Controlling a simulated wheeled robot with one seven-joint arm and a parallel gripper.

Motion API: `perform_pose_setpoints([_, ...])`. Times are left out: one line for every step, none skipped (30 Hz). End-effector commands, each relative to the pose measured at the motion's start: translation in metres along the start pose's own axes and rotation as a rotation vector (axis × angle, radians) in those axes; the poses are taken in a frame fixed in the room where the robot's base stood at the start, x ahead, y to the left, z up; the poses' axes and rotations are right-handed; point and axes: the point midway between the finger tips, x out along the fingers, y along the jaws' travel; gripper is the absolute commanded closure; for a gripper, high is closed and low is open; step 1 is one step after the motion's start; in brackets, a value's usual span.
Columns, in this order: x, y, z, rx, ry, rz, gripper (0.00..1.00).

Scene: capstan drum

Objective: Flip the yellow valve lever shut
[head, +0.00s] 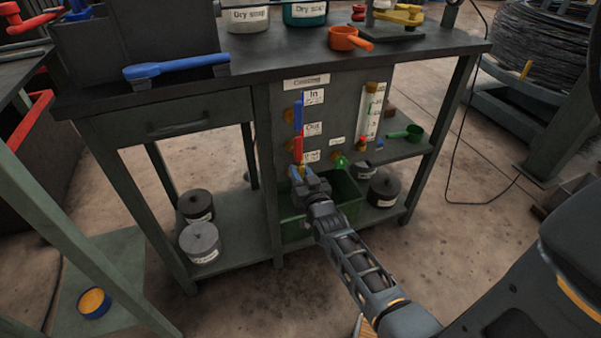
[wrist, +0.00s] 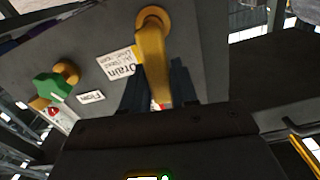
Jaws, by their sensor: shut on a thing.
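The yellow valve lever (wrist: 152,62) shows in the wrist view, running from a round brass fitting on the grey panel down between my fingers. My gripper (wrist: 157,82) is shut on this lever, one dark finger on each side. The Drain label (wrist: 117,65) is beside it, upside down in this view. In the head view my gripper (head: 301,176) is at the lower part of the panel, below the red lever (head: 298,148) and the blue lever (head: 298,114). In the head view the gripper hides most of the yellow lever.
A green valve knob (wrist: 52,88) is beside the lever, near the Flow label (wrist: 91,97). A green bin (head: 347,206) stands below my gripper. A sight tube (head: 371,112) is on the panel's right. Grey and dark canisters (head: 200,241) stand on the lower shelf.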

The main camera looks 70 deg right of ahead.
Motion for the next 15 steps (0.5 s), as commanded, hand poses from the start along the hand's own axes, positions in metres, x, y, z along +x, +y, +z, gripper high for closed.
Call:
perform_pose_setpoints([-0.0002, -0.0009, -0.0004, -0.017, 0.000, 0.000, 1.00])
perform_pose_setpoints([-0.0002, -0.0016, -0.0005, -0.031, -0.001, 0.000, 1.00])
perform_pose_setpoints([-0.0002, -0.0027, -0.0005, -0.054, -0.001, 0.000, 1.00])
perform_pose_setpoints([-0.0002, -0.0036, -0.0005, -0.071, -0.001, 0.000, 1.00])
perform_pose_setpoints([-0.0002, -0.0043, -0.0005, -0.088, -0.001, -0.001, 1.00])
perform_pose_setpoints([-0.0002, -0.0051, -0.0005, -0.107, -0.001, 0.000, 1.00])
perform_pose_setpoints([-0.0002, -0.0055, -0.0004, -0.119, 0.000, 0.000, 1.00])
perform_pose_setpoints([-0.0002, -0.0059, -0.0003, -0.130, 0.000, 0.000, 1.00])
perform_pose_setpoints([-0.0003, -0.0063, -0.0001, -0.140, 0.000, 0.000, 1.00])
perform_pose_setpoints([-0.0003, -0.0065, 0.0001, -0.146, 0.000, 0.000, 1.00])
perform_pose_setpoints([-0.0003, -0.0067, 0.0003, -0.150, 0.000, 0.000, 1.00])
perform_pose_setpoints([-0.0003, -0.0068, 0.0004, -0.152, 0.000, 0.000, 1.00])
perform_pose_setpoints([-0.0003, -0.0068, 0.0005, -0.153, 0.000, -0.001, 1.00])
perform_pose_setpoints([-0.0003, -0.0069, 0.0006, -0.152, 0.000, -0.001, 1.00])
perform_pose_setpoints([-0.0003, -0.0069, 0.0006, -0.152, 0.000, -0.001, 1.00])
